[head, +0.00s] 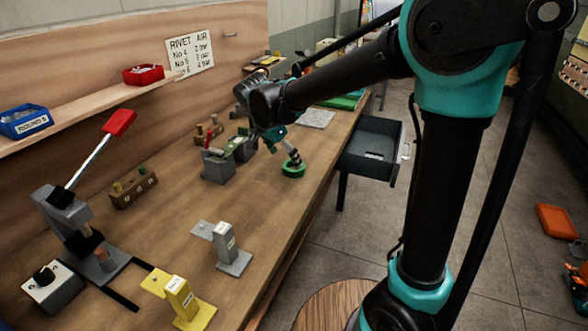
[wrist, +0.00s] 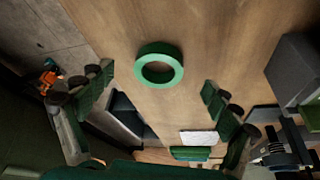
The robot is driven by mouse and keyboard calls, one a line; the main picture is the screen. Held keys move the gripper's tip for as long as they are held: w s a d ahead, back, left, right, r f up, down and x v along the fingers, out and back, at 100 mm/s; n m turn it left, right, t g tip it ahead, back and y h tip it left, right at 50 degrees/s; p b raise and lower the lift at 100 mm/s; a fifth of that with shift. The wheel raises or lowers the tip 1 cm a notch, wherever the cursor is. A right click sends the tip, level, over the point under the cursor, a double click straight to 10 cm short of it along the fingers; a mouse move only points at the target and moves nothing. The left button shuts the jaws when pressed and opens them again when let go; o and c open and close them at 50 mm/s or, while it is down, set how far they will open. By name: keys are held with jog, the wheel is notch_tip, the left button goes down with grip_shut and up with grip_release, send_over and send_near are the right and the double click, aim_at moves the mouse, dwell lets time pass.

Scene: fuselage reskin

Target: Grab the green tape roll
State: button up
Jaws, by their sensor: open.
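The green tape roll (head: 293,172) lies flat on the wooden workbench near its right edge. In the wrist view the green tape roll (wrist: 174,57) is a full ring with bare wood showing through its hole. My gripper (head: 291,157) is just above the roll in the head view, and part of it is hidden by my arm. In the wrist view my gripper (wrist: 157,93) is open and empty, its green-padded fingers wide apart. The roll lies beyond the fingertips, between their lines, with no visible contact.
Grey block fixtures (head: 218,165) stand left of my gripper. A grey bracket (head: 232,255) and a yellow bracket (head: 180,303) stand nearer. A lever press (head: 85,235) is at left. An open drawer (head: 372,150) juts out at right. The bench around the roll is clear.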

aim_at(290, 164)
jog(key=shift+x, duration=2.35)
jog(key=shift+r, duration=0.1)
jog(key=c, duration=1.2)
jog(key=shift+c, duration=0.2)
